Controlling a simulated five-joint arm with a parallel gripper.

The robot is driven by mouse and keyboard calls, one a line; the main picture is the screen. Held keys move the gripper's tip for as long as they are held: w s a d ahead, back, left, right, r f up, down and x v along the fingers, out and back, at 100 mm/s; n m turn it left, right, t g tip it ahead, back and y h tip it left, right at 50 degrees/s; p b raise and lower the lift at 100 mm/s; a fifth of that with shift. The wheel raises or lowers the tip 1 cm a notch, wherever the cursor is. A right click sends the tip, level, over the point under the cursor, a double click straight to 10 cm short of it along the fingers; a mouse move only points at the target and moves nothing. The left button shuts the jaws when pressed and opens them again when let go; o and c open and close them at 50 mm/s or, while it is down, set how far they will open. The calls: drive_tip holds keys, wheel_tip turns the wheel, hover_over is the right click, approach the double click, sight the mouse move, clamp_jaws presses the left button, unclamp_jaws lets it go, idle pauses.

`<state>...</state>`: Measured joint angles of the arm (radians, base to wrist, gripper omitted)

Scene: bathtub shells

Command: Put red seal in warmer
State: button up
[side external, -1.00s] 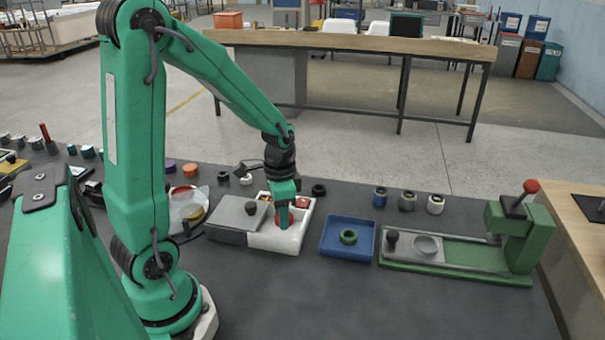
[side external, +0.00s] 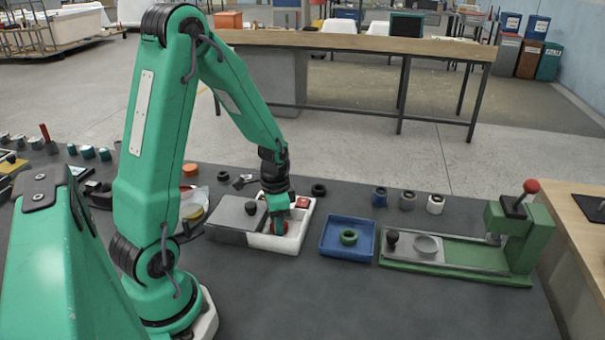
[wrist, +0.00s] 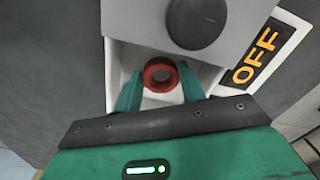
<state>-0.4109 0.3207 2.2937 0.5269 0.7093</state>
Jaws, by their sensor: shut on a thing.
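The red seal (wrist: 149,77) is a small ring that sits between my two fingers in the wrist view. My gripper (wrist: 160,90) is shut on it, inside the opening of the white warmer. In the side view my gripper (side external: 278,230) reaches down into the white warmer (side external: 306,236), with a bit of red showing at the fingers. The warmer's grey lid (side external: 226,222) with its black knob is slid to the left, so the right part is open. The fingers hide part of the seal and of the cavity, and I cannot tell whether the seal touches the floor.
A blue tray (side external: 328,248) with a green ring (side external: 348,237) stands right of the warmer. Further right is a green press (side external: 508,237) with a red-knobbed lever. Several small cylinders stand behind the tray. An OFF label (wrist: 255,57) shows on the warmer. The front mat is clear.

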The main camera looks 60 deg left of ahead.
drive_tip(key=shift+f, duration=0.25)
drive_tip(key=shift+f, duration=0.1)
drive_tip(key=o, duration=1)
drive_tip(key=shift+c, duration=0.2)
wheel_tip(320, 180, up, 12)
idle(0.3)
drive_tip(key=shift+d+r, duration=0.1)
drive_tip(key=shift+r, duration=0.1)
idle(0.3)
